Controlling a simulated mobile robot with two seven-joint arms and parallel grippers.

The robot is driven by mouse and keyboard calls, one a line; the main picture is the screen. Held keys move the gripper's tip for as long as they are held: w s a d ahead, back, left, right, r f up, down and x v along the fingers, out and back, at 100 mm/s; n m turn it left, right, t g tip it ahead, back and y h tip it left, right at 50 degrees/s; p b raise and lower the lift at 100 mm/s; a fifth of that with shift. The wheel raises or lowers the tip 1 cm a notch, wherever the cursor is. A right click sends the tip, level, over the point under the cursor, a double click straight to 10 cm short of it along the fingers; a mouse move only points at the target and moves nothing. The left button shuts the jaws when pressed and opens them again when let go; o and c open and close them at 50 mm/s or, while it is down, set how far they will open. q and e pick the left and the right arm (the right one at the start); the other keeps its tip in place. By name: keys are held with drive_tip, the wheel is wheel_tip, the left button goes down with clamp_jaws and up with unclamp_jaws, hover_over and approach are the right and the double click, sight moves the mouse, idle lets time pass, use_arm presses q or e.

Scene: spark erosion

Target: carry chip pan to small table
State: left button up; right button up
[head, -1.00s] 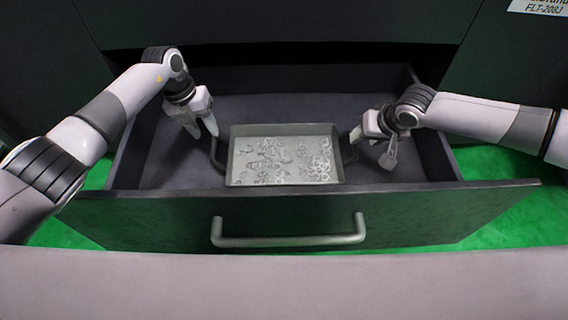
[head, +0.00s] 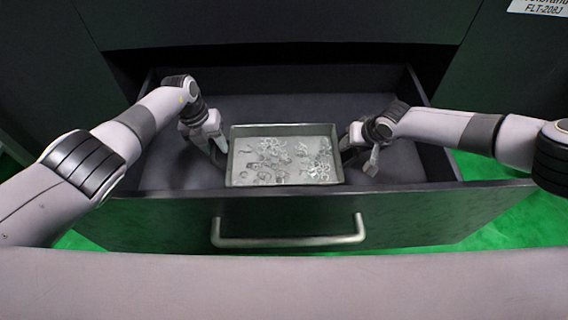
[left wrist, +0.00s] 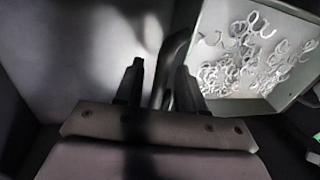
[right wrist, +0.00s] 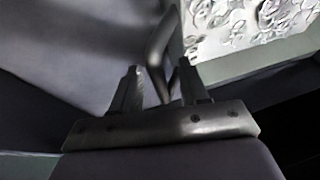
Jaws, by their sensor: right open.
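The chip pan (head: 285,182), a grey rectangular tray holding curled metal chips (head: 285,160), sits in the open drawer. My left gripper (head: 219,148) is at the pan's left side. In the left wrist view its fingers (left wrist: 157,85) are apart, with the pan's dark handle (left wrist: 172,58) between them. My right gripper (head: 358,160) is at the pan's right side, open. In the right wrist view the other handle (right wrist: 160,45) reaches down between its parted fingers (right wrist: 158,85). The small table cannot be made out in these views.
The drawer front (head: 440,215) with its bar handle (head: 288,241) stands before the pan. The drawer floor (head: 290,105) behind the pan is clear. A pale grey surface (head: 290,290) runs along the near edge. Green floor (head: 500,217) shows beside the drawer.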

idle(0.3)
use_arm(q)
clamp_jaws()
use_arm(e)
clamp_jaws()
idle(0.8)
use_arm(q)
drive_tip(key=shift+w+r, duration=0.1)
drive_tip(key=shift+r, duration=0.05)
use_arm(e)
drive_tip(key=shift+w+r, duration=0.15)
drive_tip(key=shift+r, duration=0.05)
